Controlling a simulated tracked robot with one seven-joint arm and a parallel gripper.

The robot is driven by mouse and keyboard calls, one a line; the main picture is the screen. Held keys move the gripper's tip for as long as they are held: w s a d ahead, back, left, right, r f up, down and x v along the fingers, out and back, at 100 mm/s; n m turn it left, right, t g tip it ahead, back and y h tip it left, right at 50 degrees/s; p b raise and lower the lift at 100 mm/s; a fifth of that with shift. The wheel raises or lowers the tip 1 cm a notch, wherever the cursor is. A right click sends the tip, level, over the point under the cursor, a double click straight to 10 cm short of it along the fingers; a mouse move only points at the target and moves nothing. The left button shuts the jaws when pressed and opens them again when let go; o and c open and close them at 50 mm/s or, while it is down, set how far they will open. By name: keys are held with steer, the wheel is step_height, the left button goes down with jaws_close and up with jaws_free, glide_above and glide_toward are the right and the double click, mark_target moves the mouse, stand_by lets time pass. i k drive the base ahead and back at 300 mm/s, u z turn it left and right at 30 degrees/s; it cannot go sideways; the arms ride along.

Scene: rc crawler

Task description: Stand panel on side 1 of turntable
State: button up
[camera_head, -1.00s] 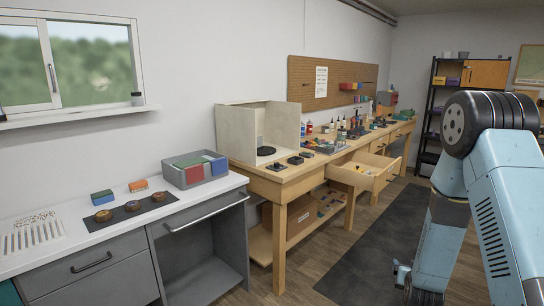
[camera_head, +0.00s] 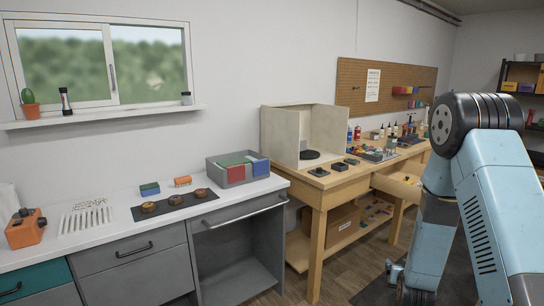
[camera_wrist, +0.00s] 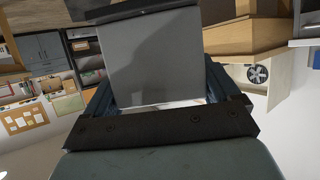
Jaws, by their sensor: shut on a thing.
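My gripper (camera_wrist: 152,82) is shut on a flat grey panel (camera_wrist: 150,50) in the wrist view. The panel fills the space between the fingers, and its far end runs under a dark bar at the top. The gripper and panel do not show in the head view, where only my arm is seen, at right. The turntable's side numbers are too small to read.
Small dark blocks (camera_head: 319,172) lie on the bench in front of the booth. A grey bin (camera_head: 228,176) with coloured boxes stands on the white counter (camera_head: 120,216) to the left. A bench drawer (camera_head: 396,187) is pulled out. Floor shows between bench and arm.

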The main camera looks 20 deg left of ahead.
mark_target(309, 155)
steer(key=u, duration=0.25)
steer(key=i, duration=0.85)
steer(key=u, duration=0.75)
steer(key=i, duration=0.7)
steer(key=z, duration=0.4)
